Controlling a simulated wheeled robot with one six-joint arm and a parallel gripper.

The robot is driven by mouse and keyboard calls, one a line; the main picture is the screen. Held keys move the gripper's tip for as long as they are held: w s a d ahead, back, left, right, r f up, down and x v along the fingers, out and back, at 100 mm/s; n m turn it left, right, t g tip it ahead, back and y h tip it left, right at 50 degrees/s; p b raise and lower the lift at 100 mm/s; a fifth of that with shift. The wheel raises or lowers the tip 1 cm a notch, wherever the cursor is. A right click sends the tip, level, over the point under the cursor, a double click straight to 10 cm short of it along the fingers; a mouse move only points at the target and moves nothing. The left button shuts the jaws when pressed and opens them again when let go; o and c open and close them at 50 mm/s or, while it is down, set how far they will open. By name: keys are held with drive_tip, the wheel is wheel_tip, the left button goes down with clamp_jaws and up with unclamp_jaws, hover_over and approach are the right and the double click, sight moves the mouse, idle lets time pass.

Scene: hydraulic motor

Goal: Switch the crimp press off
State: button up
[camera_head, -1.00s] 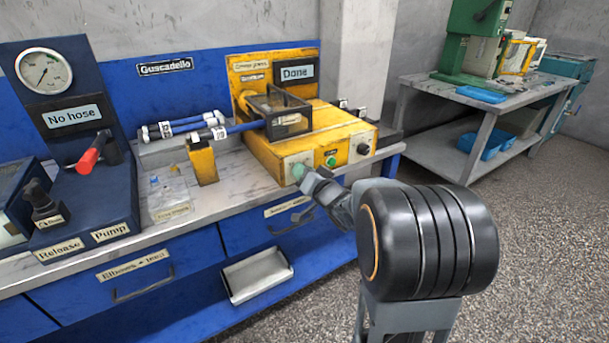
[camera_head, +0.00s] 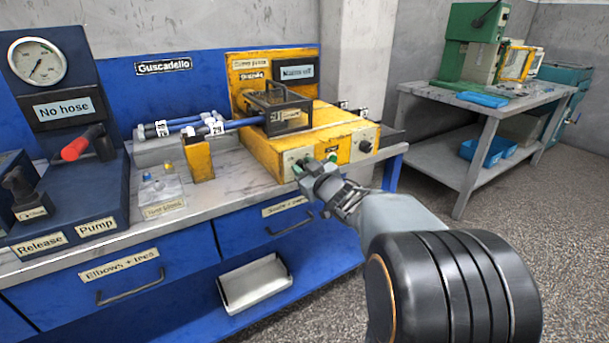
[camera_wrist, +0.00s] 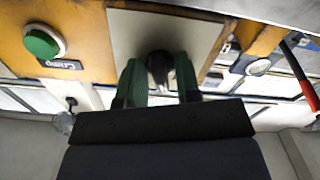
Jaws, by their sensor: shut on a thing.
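The yellow crimp press (camera_head: 318,135) stands on the bench, with a hose end in its caged head. Its display (camera_head: 297,72) shows blurred text that seems to read "Mains off". My gripper (camera_head: 303,169) is at the pale plate on the left of the press's front. In the wrist view, the green fingers of my gripper (camera_wrist: 158,75) are closed around a small dark switch (camera_wrist: 160,62) on that plate. The fingers hide most of the switch, so its exact position is unclear. A green button (camera_wrist: 43,42) on the yellow front sits beside them.
A dark knob (camera_head: 364,147) is on the right of the press front. Hoses (camera_head: 180,127) and a yellow post (camera_head: 200,160) stand to the left. The "No hose" gauge unit (camera_head: 65,110) is farther left. A metal tray (camera_head: 254,284) sits below the bench top.

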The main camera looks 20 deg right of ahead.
drive_tip(key=n+b, duration=0.2)
drive_tip(key=n, duration=0.3)
drive_tip(key=shift+f+b, duration=0.1)
drive_tip(key=shift+b, duration=0.3)
idle(0.4)
drive_tip(key=o, duration=0.6)
drive_tip(key=shift+d, duration=0.1)
drive_tip(key=s+d+p, duration=0.1)
drive_tip(key=s+p, duration=0.3)
drive_tip(key=s, duration=0.9)
drive_tip(key=shift+s+d, duration=0.25)
drive_tip(key=shift+s, duration=0.1)
